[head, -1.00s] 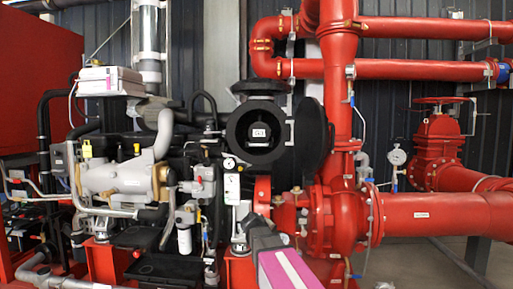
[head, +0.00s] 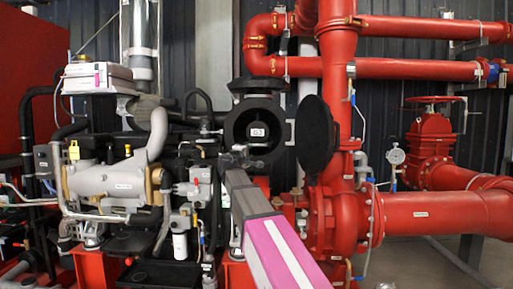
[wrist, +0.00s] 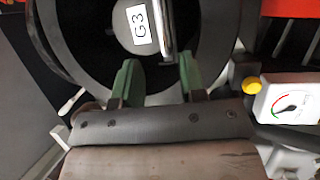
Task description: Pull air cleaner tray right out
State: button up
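The air cleaner (head: 236,128) is a black round housing in the middle of the head view, with its round black cover (head: 314,137) swung open to the right. Inside it is the tray (head: 268,144), dark, with a white G3 label. In the wrist view the tray (wrist: 122,35) fills the top middle, and a shiny bar handle (wrist: 167,28) stands beside the label. My gripper (wrist: 154,72) has two green fingers spread apart, empty, pointing at the tray. The handle lies ahead between the finger lines, nearer the right finger. In the head view my gripper (head: 238,156) is small, at the housing's lower front.
A white gauge (wrist: 292,103) with a yellow knob (wrist: 252,85) sits close right of my gripper in the wrist view. Red pipes (head: 420,212) and a valve (head: 430,145) stand at the right. The grey engine (head: 110,178) is at the left.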

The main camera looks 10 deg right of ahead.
aim_at(257, 145)
jog(key=x, duration=0.9)
jog(key=shift+w+d, duration=0.15)
jog(key=shift+w, duration=0.1)
jog(key=shift+s, duration=0.1)
grip_shut()
